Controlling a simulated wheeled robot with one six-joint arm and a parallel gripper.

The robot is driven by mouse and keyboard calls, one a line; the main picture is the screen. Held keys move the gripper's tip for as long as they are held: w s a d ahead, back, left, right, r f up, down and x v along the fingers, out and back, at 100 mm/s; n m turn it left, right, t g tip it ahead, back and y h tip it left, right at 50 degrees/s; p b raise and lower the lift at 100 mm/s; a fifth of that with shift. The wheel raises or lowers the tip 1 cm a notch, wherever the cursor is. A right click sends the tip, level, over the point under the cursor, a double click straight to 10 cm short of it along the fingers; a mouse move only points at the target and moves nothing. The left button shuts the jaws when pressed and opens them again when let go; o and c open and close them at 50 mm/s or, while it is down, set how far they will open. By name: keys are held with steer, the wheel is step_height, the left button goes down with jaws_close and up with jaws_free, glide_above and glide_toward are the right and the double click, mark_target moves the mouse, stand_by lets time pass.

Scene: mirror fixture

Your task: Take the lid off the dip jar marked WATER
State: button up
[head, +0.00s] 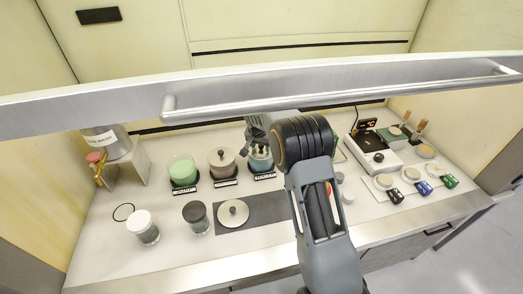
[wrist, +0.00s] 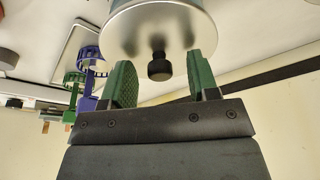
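Three dip jars stand in a row at the back of the bench in the head view: a green one (head: 183,170), a grey-brown one (head: 222,160) with a dark-knobbed lid, and a blue-grey one (head: 261,161) partly behind my arm. Their front labels are too small to read surely. My gripper (head: 258,134) is close to the blue-grey jar, its fingertips hidden in the head view. In the wrist view my gripper (wrist: 163,75) is open, with its green fingers on either side of a black knob (wrist: 160,68) on a round silver lid (wrist: 150,30), not visibly touching the knob.
A beige lid (head: 232,212) lies on a grey mat (head: 262,206) in front. A white-topped jar (head: 139,221) and a dark-topped jar (head: 195,212) stand to its left. A tank with a tap (head: 108,143) is far left. A hot plate (head: 376,157) is on the right. A metal rail (head: 345,92) crosses the view.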

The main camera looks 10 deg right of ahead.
steer(key=c, duration=1)
